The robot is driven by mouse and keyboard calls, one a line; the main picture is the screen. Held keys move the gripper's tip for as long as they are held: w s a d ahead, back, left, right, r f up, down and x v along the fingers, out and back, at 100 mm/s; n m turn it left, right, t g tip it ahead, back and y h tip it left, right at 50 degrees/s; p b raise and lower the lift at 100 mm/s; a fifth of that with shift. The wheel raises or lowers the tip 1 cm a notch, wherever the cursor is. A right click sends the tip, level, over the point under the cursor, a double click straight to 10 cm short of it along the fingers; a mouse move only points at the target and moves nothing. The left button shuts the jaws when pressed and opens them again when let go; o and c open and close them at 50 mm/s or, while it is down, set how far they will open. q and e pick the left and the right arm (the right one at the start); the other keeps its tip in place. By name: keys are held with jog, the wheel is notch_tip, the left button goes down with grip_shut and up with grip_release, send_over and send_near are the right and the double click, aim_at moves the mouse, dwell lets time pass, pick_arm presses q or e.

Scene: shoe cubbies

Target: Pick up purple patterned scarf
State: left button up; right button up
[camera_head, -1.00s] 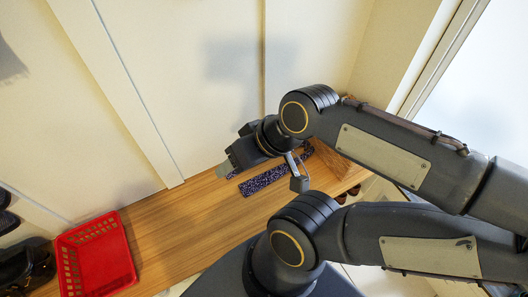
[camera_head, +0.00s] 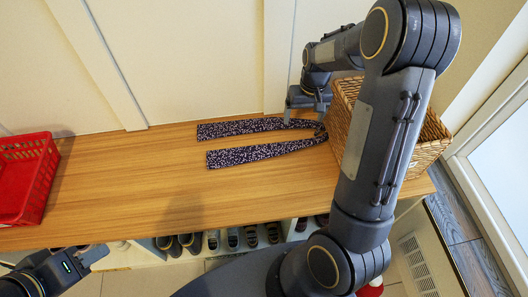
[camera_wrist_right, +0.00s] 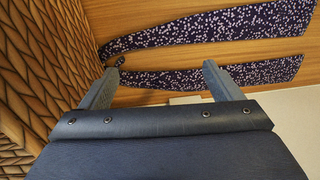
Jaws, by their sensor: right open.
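The purple patterned scarf (camera_head: 245,155) lies on the wooden bench top in two long strands that meet at a bend beside the wicker basket. My right gripper (camera_head: 304,112) is open and empty at the bend end of the scarf, close to the basket. In the right wrist view its two fingers (camera_wrist_right: 158,76) are spread apart, with the scarf (camera_wrist_right: 210,33) beyond them and its lower strand partly behind the right finger. My left gripper (camera_head: 92,257) is at the bottom left, in front of the bench and away from the scarf; its jaw opening is unclear.
The wicker basket (camera_head: 428,142) stands on the bench's right end, partly hidden by my arm; it fills the left of the wrist view (camera_wrist_right: 35,75). A red basket (camera_head: 25,180) is at the left. Shoes (camera_head: 232,238) sit in cubbies below.

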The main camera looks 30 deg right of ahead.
jog(key=b, duration=0.2)
send_over(301, 140)
jog(key=shift+g+h, duration=0.3)
notch_tip(301, 140, down, 8)
jog(key=shift+r, duration=0.25)
notch_tip(301, 140, down, 5)
jog(key=b, duration=0.3)
jog(key=shift+f, duration=0.2)
pick_arm(q)
notch_tip(301, 140, down, 6)
jog(key=shift+f, duration=0.2)
pick_arm(e)
jog(key=shift+r, duration=0.1)
jog(key=c, duration=0.6)
jog(key=shift+c, duration=0.2)
jog(key=shift+r, duration=0.1)
